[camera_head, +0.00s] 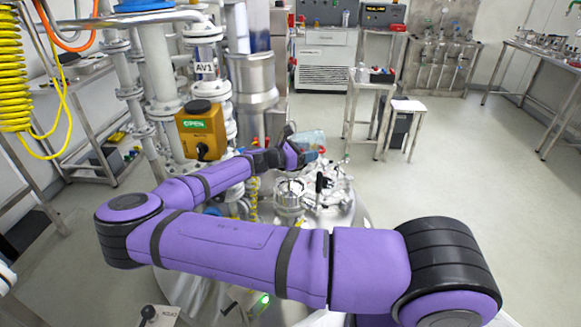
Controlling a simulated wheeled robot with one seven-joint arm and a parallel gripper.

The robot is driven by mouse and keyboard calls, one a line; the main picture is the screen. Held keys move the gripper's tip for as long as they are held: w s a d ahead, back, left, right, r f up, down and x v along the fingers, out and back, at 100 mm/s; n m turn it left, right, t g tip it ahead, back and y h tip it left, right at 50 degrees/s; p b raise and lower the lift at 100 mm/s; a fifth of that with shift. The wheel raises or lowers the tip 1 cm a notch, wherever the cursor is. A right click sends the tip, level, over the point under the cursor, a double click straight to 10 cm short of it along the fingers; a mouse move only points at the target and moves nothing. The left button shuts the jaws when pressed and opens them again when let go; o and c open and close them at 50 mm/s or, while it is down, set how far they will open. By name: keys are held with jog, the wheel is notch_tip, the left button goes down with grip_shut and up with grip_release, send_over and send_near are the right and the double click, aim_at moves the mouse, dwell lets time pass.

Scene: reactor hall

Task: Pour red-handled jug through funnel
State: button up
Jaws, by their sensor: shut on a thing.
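My gripper (303,156) is at the end of my purple arm, above the top of the steel vessel. It is shut on the jug (313,139), a small see-through, pale bluish container partly hidden behind my gripper. A small red part shows at the jug's right side, close to the fingers. I cannot tell the jug's tilt or what is in it. A round metal-rimmed fitting (289,191) stands on the vessel lid, below and slightly left of the jug. I cannot tell whether it is the funnel. My arm hides the front of the vessel.
The vessel lid (335,195) carries several fittings and a black-handled lever (320,183). An orange actuator box (203,130) marked OPEN and thick pipes stand left of my gripper. A small steel table (372,84) stands behind right. The floor (460,170) at right is clear.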

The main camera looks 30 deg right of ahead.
jog(key=shift+a+r+h, duration=0.1)
jog(key=shift+r+h, duration=0.05)
jog(key=shift+h, duration=0.15)
jog(key=shift+a+r+g+h+p, duration=0.15)
jog(key=shift+r+h+p, duration=0.15)
jog(key=shift+r+h, duration=0.15)
jog(key=shift+a+r+g+h+p, duration=0.15)
jog(key=shift+r+h+p, duration=0.1)
jog(key=shift+r+h, duration=0.15)
dwell(0.8)
jog(key=shift+w+h, duration=0.1)
jog(key=shift+h, duration=0.15)
